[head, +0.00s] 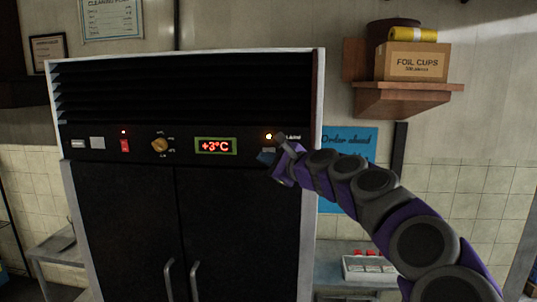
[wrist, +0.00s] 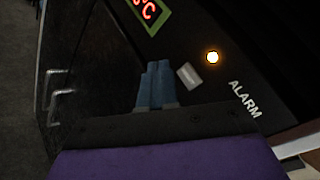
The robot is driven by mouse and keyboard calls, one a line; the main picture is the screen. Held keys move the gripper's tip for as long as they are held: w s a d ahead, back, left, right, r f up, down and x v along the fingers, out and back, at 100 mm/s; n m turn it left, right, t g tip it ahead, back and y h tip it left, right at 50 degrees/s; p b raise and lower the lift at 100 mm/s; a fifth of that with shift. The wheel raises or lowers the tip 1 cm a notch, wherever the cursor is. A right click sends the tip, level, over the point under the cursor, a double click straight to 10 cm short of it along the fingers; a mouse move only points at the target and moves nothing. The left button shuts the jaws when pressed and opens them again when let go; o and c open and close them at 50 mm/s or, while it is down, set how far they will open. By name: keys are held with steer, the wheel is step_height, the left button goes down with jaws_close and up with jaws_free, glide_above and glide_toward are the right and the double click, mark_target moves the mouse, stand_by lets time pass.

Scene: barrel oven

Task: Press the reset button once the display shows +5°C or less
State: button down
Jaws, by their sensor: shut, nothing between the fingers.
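The display (head: 215,146) on the cabinet's control panel reads +3°C in red. Its corner also shows in the wrist view (wrist: 149,13). A small pale button (wrist: 188,76) sits beside the glowing alarm lamp (wrist: 212,57); no reset label is legible on it. The lamp also glows in the head view (head: 268,136). My gripper (wrist: 157,68) is shut and empty, its blue fingertips close beside the pale button. I cannot tell whether they touch the panel. In the head view my gripper (head: 265,156) is at the panel's right end and the pale button is not distinguishable.
The panel also holds a red switch (head: 125,145) and a brass-coloured knob (head: 160,145). Two dark doors with handles (head: 194,280) lie below. At right a shelf (head: 408,97) bears a foil cups box (head: 411,62). A counter with a white tray (head: 368,268) stands below.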

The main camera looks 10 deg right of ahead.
steer(key=shift+w+d+p, duration=0.5)
steer(key=shift+w+d, duration=0.65)
steer(key=shift+w, duration=0.1)
steer(key=shift+a, duration=0.8)
steer(key=shift+d, duration=0.1)
steer(key=shift+d, duration=0.55)
steer(key=shift+a, duration=0.15)
steer(key=shift+a, duration=0.3)
